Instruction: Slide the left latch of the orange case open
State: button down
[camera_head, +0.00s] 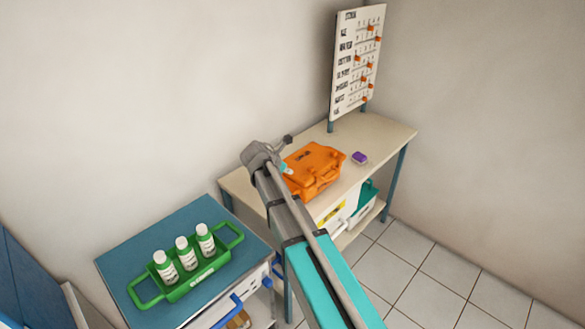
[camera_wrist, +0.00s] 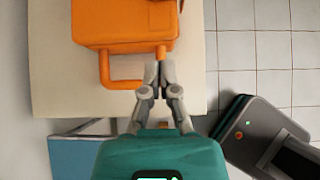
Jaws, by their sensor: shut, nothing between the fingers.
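The orange case (camera_head: 316,165) lies closed on the beige desk in the head view, partly covered on its left by my arm. In the wrist view the case (camera_wrist: 122,22) fills the upper middle, with an orange handle bar (camera_wrist: 104,68) sticking out from its near side. My gripper (camera_wrist: 158,67) is shut and empty. Its fingertips are just short of the case's edge and overlap the right end of the handle in the picture; I cannot tell whether they touch. The left latch cannot be made out clearly in either view. My arm hides the fingers in the head view.
A purple object (camera_head: 360,157) lies right of the case on the desk (camera_head: 385,137). A pegged board (camera_head: 357,62) stands at the back. At left, a green carrier (camera_head: 193,276) with white bottles (camera_head: 185,253) sits on a blue-topped cart (camera_head: 190,220). Tiled floor lies at right.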

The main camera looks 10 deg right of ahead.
jog(key=shift+p+v, duration=0.45)
jog(key=shift+v, duration=0.55)
jog(key=shift+s, duration=0.1)
jog(key=s+d+f+m+g+y, duration=0.1)
jog(key=s+m+y, duration=0.1)
jog(key=s+m, duration=0.6)
jog(key=s+d+f+m+g+y, duration=0.1)
jog(key=s+f+m+g+y, duration=0.1)
jog(key=s+m, duration=0.6)
jog(key=s+d+f+m+g+y, duration=0.2)
jog(key=s+m+y, duration=0.1)
jog(key=s+m, duration=0.6)
jog(key=shift+f, duration=0.25)
dwell(0.3)
